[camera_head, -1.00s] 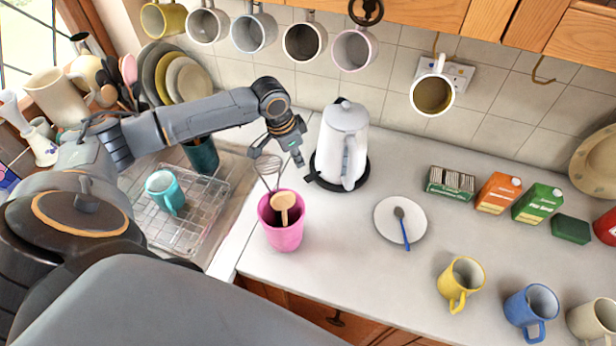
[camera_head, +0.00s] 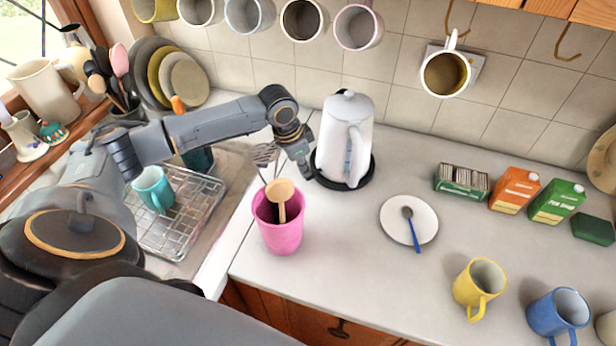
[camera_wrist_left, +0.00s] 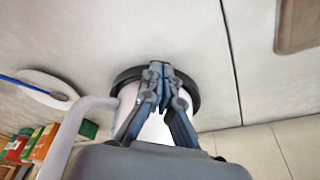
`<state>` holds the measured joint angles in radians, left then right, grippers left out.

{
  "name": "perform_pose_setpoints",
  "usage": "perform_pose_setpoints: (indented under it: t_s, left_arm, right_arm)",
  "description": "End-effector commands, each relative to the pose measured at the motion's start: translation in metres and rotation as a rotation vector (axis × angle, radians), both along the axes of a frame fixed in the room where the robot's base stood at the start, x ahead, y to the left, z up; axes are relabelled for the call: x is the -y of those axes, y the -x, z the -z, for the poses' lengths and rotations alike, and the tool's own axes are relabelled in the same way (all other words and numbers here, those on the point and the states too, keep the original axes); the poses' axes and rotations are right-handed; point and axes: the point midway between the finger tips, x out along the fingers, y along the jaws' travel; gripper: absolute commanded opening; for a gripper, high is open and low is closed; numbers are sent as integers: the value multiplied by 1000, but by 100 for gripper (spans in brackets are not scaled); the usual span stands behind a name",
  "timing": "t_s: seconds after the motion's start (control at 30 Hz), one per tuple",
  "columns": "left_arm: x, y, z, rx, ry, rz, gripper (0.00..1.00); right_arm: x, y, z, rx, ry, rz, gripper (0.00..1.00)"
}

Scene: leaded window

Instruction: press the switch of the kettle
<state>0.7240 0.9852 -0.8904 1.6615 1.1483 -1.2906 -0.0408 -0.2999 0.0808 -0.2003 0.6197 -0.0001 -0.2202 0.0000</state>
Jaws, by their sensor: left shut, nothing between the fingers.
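The white kettle (camera_head: 335,150) stands upright on its round black base (camera_head: 362,180) near the tiled back wall, with its handle toward the front. My left gripper (camera_head: 308,176) is low at the kettle's left side, close to the base. It is shut with nothing between the fingers. In the left wrist view the shut fingertips (camera_wrist_left: 160,72) overlap the black base (camera_wrist_left: 190,79), and the kettle's white body (camera_wrist_left: 155,131) and handle (camera_wrist_left: 68,134) show behind. I cannot tell contact, and the switch cannot be made out. My right gripper is not in view.
A dish rack (camera_head: 190,215) is to the left. A white plate (camera_head: 428,232) with a spoon lies right of the kettle. Boxes and mugs stand farther right.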

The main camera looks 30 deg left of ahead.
Motion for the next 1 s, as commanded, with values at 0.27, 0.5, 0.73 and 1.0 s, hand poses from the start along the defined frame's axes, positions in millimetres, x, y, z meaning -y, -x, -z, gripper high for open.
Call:
perform_pose_setpoints:
  t_s: [0.27,0.5,0.73,1.0]
  left_arm:
    - [0,0,10,-1,0,-1,0]
    - [0,0,19,1,1,-1,0]
    - [-11,17,6,-4,-1,-1,0]
    - [-16,26,9,0,0,0,0]
  right_arm:
    - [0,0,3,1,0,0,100]
    - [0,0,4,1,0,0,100]
    - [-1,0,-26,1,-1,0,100]
    - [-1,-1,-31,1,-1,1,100]
